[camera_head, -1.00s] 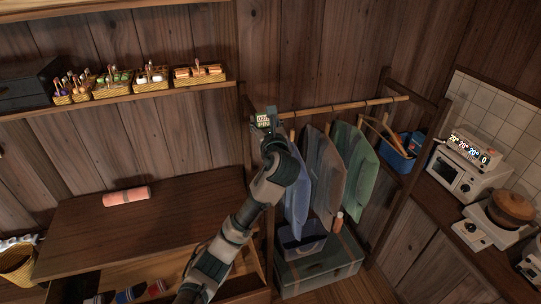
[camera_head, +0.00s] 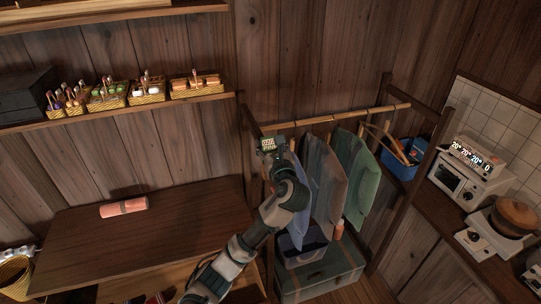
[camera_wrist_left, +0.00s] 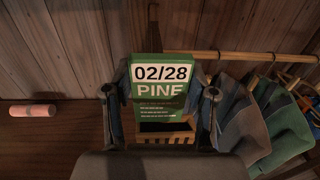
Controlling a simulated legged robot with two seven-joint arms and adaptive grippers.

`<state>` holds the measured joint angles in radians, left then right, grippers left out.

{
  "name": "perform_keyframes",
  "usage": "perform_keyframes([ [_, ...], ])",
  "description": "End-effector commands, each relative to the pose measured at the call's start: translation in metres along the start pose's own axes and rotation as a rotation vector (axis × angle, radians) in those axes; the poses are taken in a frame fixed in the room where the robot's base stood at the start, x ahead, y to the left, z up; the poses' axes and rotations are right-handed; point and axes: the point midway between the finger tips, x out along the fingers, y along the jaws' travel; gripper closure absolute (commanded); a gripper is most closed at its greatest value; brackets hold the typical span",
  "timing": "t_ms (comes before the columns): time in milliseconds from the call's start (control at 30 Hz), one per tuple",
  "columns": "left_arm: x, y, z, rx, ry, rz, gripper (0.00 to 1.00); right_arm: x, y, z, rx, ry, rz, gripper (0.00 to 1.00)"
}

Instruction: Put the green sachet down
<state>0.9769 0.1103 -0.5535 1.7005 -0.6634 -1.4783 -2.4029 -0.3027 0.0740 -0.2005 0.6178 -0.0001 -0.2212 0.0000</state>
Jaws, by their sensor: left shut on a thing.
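The green sachet (camera_wrist_left: 160,110) has a white label reading "02/28" and "PINE" in the left wrist view, where it stands upright between my fingers. In the head view the sachet (camera_head: 267,144) is small at the tip of my left arm. My left gripper (camera_wrist_left: 160,92) is shut on the sachet and holds it in the air, near the left post of the clothes rack. A slatted wooden piece shows just below the sachet in the left wrist view; I cannot tell what it belongs to. My right gripper is not in view.
A wooden table (camera_head: 170,221) at left bears a pink roll (camera_head: 123,207); the rest of its top is mostly clear. Small baskets (camera_head: 144,93) line a wall shelf. Clothes (camera_head: 322,180) hang from a rail (camera_head: 330,118) above a green trunk (camera_head: 318,274). A blue bin (camera_head: 400,165) is at right.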

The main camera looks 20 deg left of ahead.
Motion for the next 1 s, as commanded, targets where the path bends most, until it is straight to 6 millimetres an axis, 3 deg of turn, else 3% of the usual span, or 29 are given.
perform_keyframes([
  [133,-0.001,-0.003,-0.015,0.008,0.007,0.004,0.75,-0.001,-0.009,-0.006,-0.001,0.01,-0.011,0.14],
  [200,-0.001,-0.005,-0.028,0.01,0.011,0.004,0.86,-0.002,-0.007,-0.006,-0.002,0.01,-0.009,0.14],
  [267,-0.001,-0.006,-0.039,0.012,0.014,0.004,0.9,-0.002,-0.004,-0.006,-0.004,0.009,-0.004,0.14],
  [500,0.001,-0.003,-0.049,0.007,0.018,0.001,0.89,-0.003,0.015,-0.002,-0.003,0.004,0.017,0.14],
  [533,0.001,-0.003,-0.049,0.007,0.017,0.001,0.4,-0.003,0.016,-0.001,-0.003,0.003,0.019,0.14],
  [600,0.001,-0.003,-0.047,0.006,0.014,0.0,0.22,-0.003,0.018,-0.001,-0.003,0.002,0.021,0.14],
  [633,0.001,-0.002,-0.047,0.005,0.013,0.0,0.18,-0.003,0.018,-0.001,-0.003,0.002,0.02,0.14],
  [1000,-0.005,-0.002,-0.042,0.002,0.004,0.001,0.18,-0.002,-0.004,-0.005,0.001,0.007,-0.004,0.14],
])
